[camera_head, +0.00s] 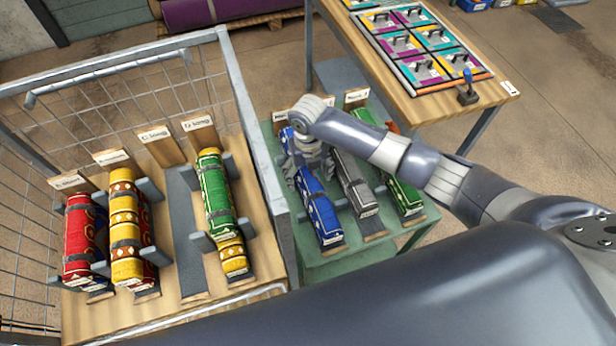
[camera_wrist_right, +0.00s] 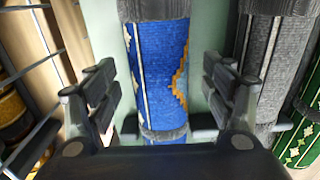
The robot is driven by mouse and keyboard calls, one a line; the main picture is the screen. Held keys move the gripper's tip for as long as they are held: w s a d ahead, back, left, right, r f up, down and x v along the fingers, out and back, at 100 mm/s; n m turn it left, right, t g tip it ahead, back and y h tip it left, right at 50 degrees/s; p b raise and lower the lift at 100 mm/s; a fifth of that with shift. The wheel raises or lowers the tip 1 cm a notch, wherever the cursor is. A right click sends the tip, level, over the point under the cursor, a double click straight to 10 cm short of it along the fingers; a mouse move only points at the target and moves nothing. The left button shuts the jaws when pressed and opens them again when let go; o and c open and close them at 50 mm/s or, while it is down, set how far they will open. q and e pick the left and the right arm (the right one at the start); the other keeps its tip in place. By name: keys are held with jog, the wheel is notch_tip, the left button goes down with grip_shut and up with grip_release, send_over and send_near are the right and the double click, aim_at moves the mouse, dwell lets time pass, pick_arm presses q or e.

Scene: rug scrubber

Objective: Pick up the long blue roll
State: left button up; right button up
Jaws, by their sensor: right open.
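The long blue roll (camera_head: 320,209) lies on the green table (camera_head: 313,262), strapped with grey bands and patterned in white and gold. My right gripper (camera_head: 308,158) is over its upper part in the head view. In the right wrist view the blue roll (camera_wrist_right: 160,75) runs between the two open fingers of my right gripper (camera_wrist_right: 160,90). A gap shows on each side, and I see no finger closed on the roll. The gripper and wrist hide part of the roll's far end in the head view. My left gripper is not in view.
A grey roll (camera_head: 356,183) lies just right of the blue one, with a green roll (camera_head: 401,190) beyond it. A wire-sided cart (camera_head: 190,318) with red, yellow and green rolls stands left. A wooden table (camera_head: 440,108) with a coloured panel stands behind.

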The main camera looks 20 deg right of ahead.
notch_tip(320, 180, down, 2)
jog(key=shift+f, duration=0.1)
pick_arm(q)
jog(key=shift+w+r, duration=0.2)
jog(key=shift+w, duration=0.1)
pick_arm(e)
jog(key=c, duration=1.5)
